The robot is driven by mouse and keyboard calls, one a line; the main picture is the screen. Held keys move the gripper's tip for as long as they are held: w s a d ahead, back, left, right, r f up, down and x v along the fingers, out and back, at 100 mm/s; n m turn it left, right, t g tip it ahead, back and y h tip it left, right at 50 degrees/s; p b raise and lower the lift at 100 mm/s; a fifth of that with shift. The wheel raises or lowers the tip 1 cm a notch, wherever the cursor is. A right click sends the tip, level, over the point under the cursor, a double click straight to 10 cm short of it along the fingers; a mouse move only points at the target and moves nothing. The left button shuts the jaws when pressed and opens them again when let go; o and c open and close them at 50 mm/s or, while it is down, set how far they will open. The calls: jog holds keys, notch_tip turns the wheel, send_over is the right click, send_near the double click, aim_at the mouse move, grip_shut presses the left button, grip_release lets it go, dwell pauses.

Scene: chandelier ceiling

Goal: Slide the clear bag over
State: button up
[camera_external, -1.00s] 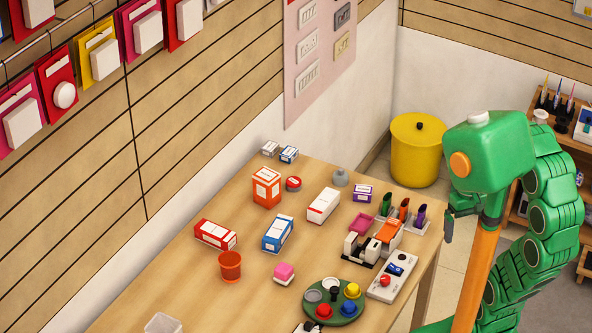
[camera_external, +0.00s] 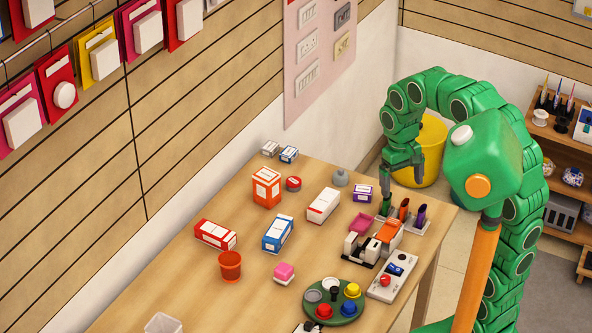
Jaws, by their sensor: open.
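My gripper (camera_external: 402,172) is open and points down, over the far right end of the wooden table (camera_external: 180,285). It is near a white holder (camera_external: 416,226) with green, orange and purple upright items, and I cannot tell if it touches them. I see nothing that is surely a clear bag. A whitish, see-through container (camera_external: 163,324) is cut off by the bottom edge, far from my gripper at the table's near left; I cannot tell whether it is a bag.
An orange box (camera_external: 266,190), red box (camera_external: 215,235), blue box (camera_external: 278,233), white box (camera_external: 323,205) and orange cup (camera_external: 230,267) stand on the table. A green round tray (camera_external: 345,318) holds several small pieces. The near left tabletop is mostly clear.

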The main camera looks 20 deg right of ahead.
jog(key=w+a+f+n, duration=0.1)
jog(key=w+a, duration=0.4)
jog(key=a, duration=0.5)
jog(key=w+a+n, duration=0.1)
jog(key=w+a, duration=0.4)
jog(key=a, duration=0.5)
jog(key=n+t, duration=0.1)
jog(key=n, duration=0.4)
send_near(159, 313)
jog(key=s+f, duration=0.4)
jog(key=s, duration=0.1)
jog(key=shift+s+d+r+y, duration=0.15)
jog(key=shift+s+d+y, duration=0.05)
jog(key=shift+d+y, duration=0.25)
